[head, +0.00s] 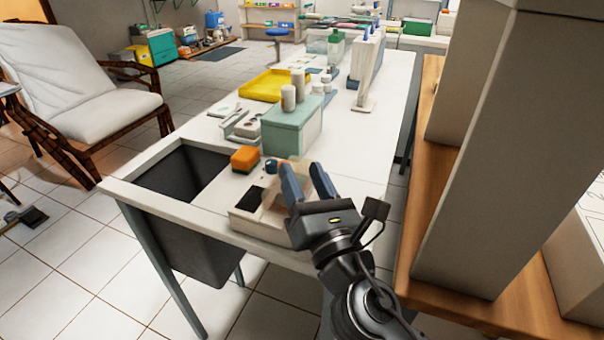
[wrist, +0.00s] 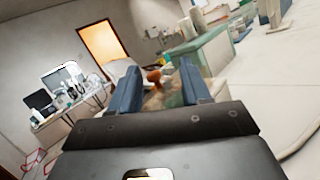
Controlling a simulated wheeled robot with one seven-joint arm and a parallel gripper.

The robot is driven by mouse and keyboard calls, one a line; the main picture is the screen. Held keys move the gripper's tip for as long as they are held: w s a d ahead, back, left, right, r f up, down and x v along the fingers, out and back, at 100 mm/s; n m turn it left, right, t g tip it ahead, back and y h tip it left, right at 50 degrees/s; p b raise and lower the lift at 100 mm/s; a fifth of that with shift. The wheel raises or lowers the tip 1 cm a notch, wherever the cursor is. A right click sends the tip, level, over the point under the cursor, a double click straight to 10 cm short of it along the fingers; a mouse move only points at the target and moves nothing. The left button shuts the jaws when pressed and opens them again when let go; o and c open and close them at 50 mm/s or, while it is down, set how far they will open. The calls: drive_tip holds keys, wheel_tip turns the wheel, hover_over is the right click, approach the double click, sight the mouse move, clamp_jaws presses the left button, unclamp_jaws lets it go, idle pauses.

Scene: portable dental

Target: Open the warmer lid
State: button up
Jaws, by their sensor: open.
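The warmer appears to be the low cream box (head: 246,222) at the near end of the white table, with a dark square panel on top. Its right part is partly hidden behind my gripper. A pale beige surface (wrist: 160,98), perhaps its top, shows between the fingers in the wrist view. I cannot make out the lid's edge or handle clearly. My gripper (head: 305,175) is open, its two blue fingers apart above the right side of the box. In the wrist view the gripper (wrist: 158,72) shows nothing clearly held.
An orange sponge-like block (head: 245,158) and a green box (head: 291,130) stand just behind the cream box. A dark open bin (head: 182,175) is set in the table's left end. A yellow tray (head: 268,84) lies farther back.

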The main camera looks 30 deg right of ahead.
drive_tip(key=b+v, duration=0.2)
drive_tip(key=v, duration=0.4)
drive_tip(key=shift+s+f, duration=0.15)
drive_tip(key=shift+s, duration=0.1)
drive_tip(key=shift+s+a, duration=0.1)
